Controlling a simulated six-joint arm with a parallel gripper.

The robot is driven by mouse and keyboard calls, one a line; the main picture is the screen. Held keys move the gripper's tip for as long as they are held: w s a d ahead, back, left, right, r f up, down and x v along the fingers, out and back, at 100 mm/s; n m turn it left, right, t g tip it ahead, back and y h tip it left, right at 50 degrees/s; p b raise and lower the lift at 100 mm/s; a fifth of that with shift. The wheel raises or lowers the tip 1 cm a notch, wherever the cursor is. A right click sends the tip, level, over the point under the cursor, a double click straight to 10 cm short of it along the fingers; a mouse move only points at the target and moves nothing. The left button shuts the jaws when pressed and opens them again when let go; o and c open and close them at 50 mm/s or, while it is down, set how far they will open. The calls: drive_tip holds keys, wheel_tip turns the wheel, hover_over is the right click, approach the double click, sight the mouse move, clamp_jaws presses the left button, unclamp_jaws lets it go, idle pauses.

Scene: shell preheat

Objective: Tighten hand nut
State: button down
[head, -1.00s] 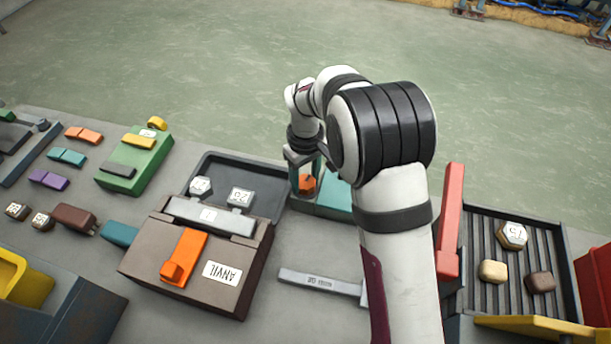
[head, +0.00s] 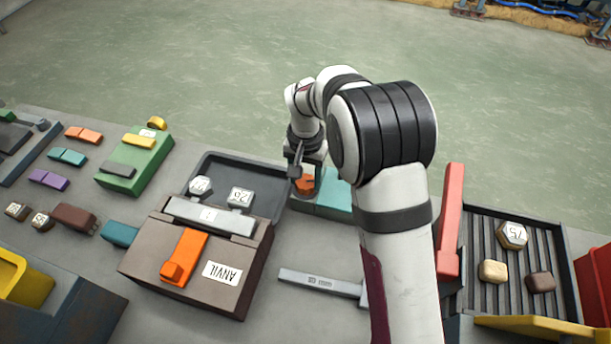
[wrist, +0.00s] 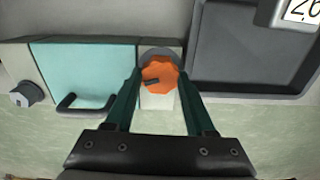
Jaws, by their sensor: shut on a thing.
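The orange hand nut (head: 306,184) sits at the left end of a teal block, just right of the dark tray. It shows in the wrist view as an orange lobed knob (wrist: 160,73) with a dark slot, on a pale grey block. My gripper (wrist: 160,78) is over it, with one dark green finger on each side, shut on the nut. In the head view my gripper (head: 305,176) comes down from above and partly hides the nut. Its thread is hidden.
The teal block (wrist: 82,72) has a dark handle and a grey knob (wrist: 27,93). The dark tray (head: 268,178) holds two labelled hex pieces. The anvil box (head: 150,262), a grey gauge bar (head: 318,283) and a red bar (head: 450,220) stand nearer.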

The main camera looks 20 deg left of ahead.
sight(306, 181)
drive_tip(key=shift+m, duration=1.9)
drive_tip(key=shift+c, duration=1.2)
unclamp_jaws()
drive_tip(key=shift+r, duration=0.1)
wheel_tip(306, 181, up, 16)
